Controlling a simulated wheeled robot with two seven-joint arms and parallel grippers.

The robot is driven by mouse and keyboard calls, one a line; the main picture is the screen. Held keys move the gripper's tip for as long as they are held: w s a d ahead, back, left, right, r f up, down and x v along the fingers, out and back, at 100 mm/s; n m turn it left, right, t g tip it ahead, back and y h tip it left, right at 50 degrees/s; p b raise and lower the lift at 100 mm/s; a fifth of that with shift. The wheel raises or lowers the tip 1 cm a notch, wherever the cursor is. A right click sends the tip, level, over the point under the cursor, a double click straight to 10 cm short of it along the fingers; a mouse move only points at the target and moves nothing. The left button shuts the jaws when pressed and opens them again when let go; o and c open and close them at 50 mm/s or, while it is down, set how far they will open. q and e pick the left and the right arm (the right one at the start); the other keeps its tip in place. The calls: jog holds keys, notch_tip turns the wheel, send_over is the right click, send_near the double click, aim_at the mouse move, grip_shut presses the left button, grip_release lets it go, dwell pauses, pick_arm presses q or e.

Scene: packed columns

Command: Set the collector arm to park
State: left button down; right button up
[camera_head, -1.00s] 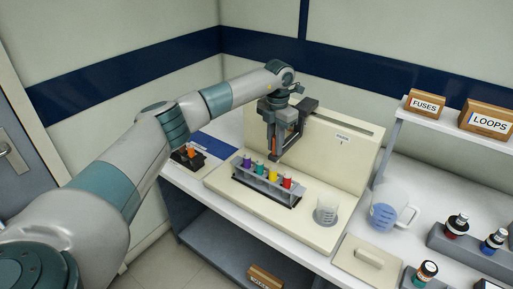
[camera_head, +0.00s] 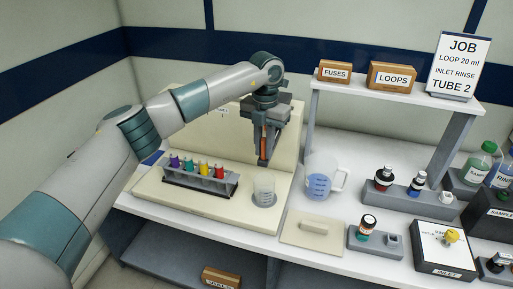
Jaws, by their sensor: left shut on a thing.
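The cream collector (camera_head: 186,206) stands on the left of the bench, with a low base and an upright back panel. Its dark grey collector arm (camera_head: 284,101) reaches forward from the top of the panel. My left gripper (camera_head: 265,140) points down and is shut on the collector arm; the fingers hide much of it. The rack holds purple, teal, yellow and red tubes. My right gripper is not in view.
A blue-filled jug (camera_head: 319,184) stands right of the collector. A cream lid (camera_head: 313,232), small bottles in grey holders and an inlet box (camera_head: 445,250) lie further right. A shelf carries boxes (camera_head: 393,76) and a job sign (camera_head: 459,65).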

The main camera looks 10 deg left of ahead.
pick_arm(q)
jog(key=shift+d, duration=0.2)
jog(key=c, duration=1.6)
grip_release()
jog(key=shift+d, duration=0.1)
jog(key=shift+c, duration=0.2)
jog(key=shift+d, duration=0.1)
jog(key=shift+r, duration=0.1)
